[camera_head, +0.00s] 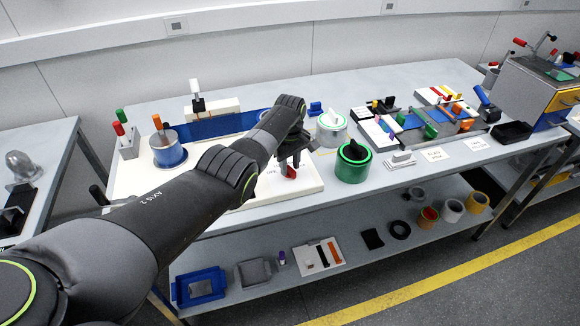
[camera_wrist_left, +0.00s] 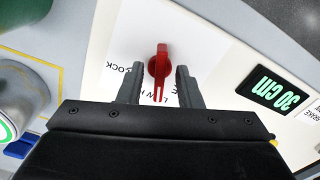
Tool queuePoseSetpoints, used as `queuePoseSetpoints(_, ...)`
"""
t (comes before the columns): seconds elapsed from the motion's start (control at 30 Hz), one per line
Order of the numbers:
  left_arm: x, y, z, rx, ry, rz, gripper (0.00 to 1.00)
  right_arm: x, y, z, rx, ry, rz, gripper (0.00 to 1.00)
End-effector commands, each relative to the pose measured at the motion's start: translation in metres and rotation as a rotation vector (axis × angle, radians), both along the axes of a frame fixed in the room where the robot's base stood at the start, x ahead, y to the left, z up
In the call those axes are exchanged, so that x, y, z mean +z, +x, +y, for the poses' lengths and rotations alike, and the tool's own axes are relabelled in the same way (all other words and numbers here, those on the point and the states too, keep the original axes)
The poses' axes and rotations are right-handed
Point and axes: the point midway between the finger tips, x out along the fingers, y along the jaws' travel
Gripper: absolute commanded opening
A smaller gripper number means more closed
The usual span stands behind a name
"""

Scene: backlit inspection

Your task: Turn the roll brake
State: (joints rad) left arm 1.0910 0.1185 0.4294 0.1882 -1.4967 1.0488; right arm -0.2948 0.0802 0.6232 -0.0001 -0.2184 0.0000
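The roll brake is a red knob (camera_wrist_left: 158,65) with a pointer, on a white label with partly hidden lettering, of which "LOCK" can be read. In the head view a small red part of it (camera_head: 291,172) shows just under my left gripper (camera_head: 293,158). In the left wrist view the two fingers of my left gripper (camera_wrist_left: 160,71) stand apart, one on each side of the knob, with gaps visible between fingers and knob. The pointer's end lies close to the gripper body. My right gripper is in neither view.
A green "30 cm" display (camera_wrist_left: 274,92) sits beside the label. A green roll (camera_head: 352,163) and a grey-white roll (camera_head: 331,130) stand right of my gripper. A blue roll (camera_head: 168,152) stands left of my forearm. Lower shelf holds several rolls and trays.

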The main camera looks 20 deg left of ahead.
Motion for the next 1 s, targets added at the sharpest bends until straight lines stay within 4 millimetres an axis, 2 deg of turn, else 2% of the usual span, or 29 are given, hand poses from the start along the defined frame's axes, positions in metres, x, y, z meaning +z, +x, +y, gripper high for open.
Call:
queuePoseSetpoints(0.13,-0.0053,0.0000,-0.0003,-0.001,0.000,0.000,0.32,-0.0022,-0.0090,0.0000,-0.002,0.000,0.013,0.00)
queuePoseSetpoints(0.4,-0.0054,0.0002,-0.0003,-0.001,-0.001,-0.001,0.32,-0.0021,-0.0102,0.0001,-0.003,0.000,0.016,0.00)
queuePoseSetpoints(0.63,-0.0054,0.0002,-0.0001,-0.001,-0.001,-0.001,0.02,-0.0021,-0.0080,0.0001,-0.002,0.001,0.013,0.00)
queuePoseSetpoints(1.0,-0.0049,0.0002,0.0000,-0.025,0.000,-0.001,0.00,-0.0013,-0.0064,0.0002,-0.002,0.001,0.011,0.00)
